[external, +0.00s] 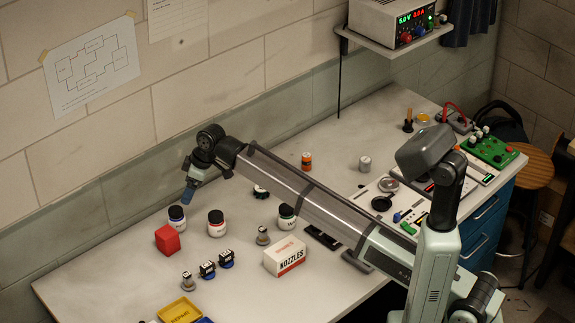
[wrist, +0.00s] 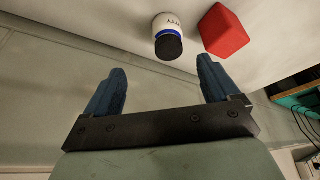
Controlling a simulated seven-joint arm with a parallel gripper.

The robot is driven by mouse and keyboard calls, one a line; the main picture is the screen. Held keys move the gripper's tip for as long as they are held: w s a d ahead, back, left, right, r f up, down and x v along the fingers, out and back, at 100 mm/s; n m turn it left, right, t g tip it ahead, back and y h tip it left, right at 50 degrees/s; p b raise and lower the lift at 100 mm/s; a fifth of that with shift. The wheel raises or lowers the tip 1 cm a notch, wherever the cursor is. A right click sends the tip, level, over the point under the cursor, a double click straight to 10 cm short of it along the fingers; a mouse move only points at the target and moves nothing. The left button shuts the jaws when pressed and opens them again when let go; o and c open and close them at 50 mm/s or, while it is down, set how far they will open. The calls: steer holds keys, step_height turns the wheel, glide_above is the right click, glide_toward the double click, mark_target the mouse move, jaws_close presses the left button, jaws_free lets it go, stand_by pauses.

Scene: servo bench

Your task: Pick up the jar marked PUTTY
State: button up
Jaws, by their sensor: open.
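A white jar with a black lid and a blue band (external: 177,219) stands upright at the left back of the bench. In the wrist view the jar (wrist: 167,36) is at the top, just beyond the fingertips, its label partly legible with letters that look like the end of PUTTY. My gripper (external: 187,193) is above the jar, apart from it. In the wrist view its blue fingers (wrist: 162,72) are spread with nothing between them. Similar jars with a red band (external: 216,224) and a green band (external: 287,217) stand to the right; their labels are too small to read.
A red block (external: 168,239) sits close beside the jar and also shows in the wrist view (wrist: 224,31). The wall is close behind. Small servos (external: 208,270), a NOZZLES box (external: 285,256) and a yellow tray (external: 180,311) lie towards the front.

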mark_target(178, 218)
steer(key=x, duration=0.4)
steer(key=s+x, duration=0.1)
steer(key=x, duration=0.8)
steer(key=shift+s+a+f, duration=0.15)
steer(key=shift+s+f, duration=0.1)
steer(key=shift+f, duration=0.15)
steer(key=shift+c, duration=0.2)
steer(key=c, duration=1.2)
steer(key=shift+r, duration=0.1)
